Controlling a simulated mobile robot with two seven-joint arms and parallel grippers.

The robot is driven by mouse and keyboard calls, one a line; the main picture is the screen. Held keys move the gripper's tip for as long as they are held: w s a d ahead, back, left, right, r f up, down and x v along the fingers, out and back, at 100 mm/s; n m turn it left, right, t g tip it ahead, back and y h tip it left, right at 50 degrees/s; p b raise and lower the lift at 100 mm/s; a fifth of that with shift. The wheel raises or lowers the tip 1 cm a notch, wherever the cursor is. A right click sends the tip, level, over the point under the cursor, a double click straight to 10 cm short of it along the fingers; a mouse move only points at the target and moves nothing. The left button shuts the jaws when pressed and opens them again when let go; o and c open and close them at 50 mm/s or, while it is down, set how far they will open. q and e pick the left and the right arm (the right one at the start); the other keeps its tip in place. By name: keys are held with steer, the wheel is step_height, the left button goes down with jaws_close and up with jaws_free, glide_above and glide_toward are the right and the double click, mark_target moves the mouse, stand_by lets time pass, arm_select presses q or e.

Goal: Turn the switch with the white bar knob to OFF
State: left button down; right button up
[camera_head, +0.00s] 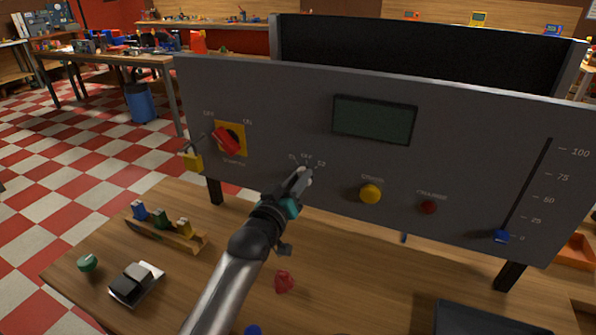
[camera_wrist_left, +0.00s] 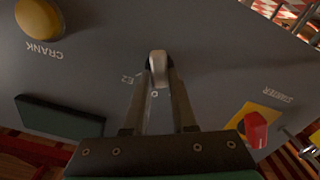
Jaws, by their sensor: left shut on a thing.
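The white bar knob (camera_wrist_left: 158,68) is on the grey panel (camera_wrist_left: 90,85). In the left wrist view my left gripper (camera_wrist_left: 158,66) has one finger on each side of the knob and is shut on it. In the head view my left gripper (camera_head: 303,174) reaches the panel just below small labels that seem to read E1, OFF and E2. The fingers hide most of the knob there, and I cannot tell clearly which label it points to. My right gripper is in neither view.
A red rotary switch (camera_head: 227,141) on a yellow plate sits to the left, with a yellow padlock (camera_head: 192,160) beside it. To the right are a yellow button (camera_head: 370,193), a red button (camera_head: 428,207) and a blue slider (camera_head: 501,236). Small parts lie on the wooden table (camera_head: 330,300).

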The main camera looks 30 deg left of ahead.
arm_select(q)
steer(key=shift+d+m+p, duration=0.15)
steer(key=shift+m+p, duration=1.35)
steer(key=shift+m, duration=0.8)
steer(key=c, duration=0.7)
jaws_free()
steer(key=s, duration=1)
steer(key=s+d, duration=0.1)
steer(key=s, duration=0.4)
steer(key=shift+s+p, duration=0.1)
steer(key=shift+p, duration=0.3)
